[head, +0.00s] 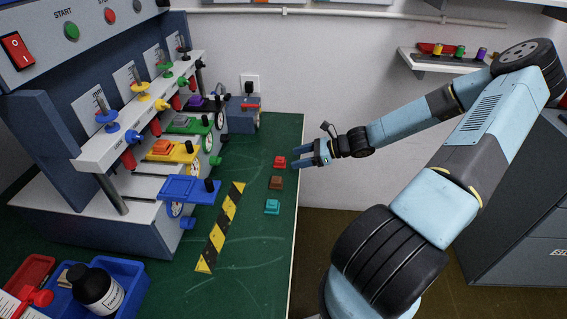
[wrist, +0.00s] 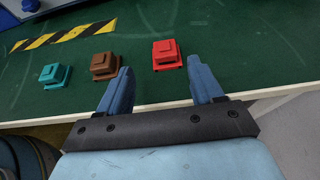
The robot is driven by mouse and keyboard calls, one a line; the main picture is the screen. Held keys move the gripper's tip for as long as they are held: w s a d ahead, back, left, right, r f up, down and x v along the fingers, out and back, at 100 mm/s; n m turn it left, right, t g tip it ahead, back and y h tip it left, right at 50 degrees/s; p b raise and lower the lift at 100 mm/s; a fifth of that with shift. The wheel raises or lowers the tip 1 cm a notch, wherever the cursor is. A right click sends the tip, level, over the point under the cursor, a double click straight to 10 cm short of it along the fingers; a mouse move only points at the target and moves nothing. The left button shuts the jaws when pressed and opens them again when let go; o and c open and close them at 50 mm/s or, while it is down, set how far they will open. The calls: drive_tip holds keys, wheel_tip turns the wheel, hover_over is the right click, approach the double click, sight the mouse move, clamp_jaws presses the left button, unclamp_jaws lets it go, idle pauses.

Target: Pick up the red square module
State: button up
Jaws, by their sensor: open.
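The red square module (head: 280,162) sits on the green tabletop near its right edge, at the far end of a row of three modules. In the wrist view the red module (wrist: 166,54) lies beyond the fingertips, between their lines, and nothing touches it. My gripper (head: 300,156) is open and empty, just to the right of the red module in the head view. Its two blue fingers (wrist: 157,82) also show in the wrist view, spread wider than the module.
A brown module (head: 276,183) and a teal module (head: 272,207) stand nearer on the same table. Left of them is a yellow-black striped strip (head: 220,228). The test machine (head: 130,130) with coloured stations fills the left side. A blue tray (head: 130,278) stands front left.

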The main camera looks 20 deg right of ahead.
sight(282, 159)
drive_tip(key=shift+w+x, duration=0.1)
drive_tip(key=shift+x, duration=1.35)
drive_tip(key=shift+w+x, duration=0.15)
drive_tip(key=shift+x, duration=1.3)
drive_tip(key=shift+r, duration=0.1)
drive_tip(key=c, duration=0.9)
drive_tip(key=shift+r, duration=0.1)
drive_tip(key=shift+c, duration=0.2)
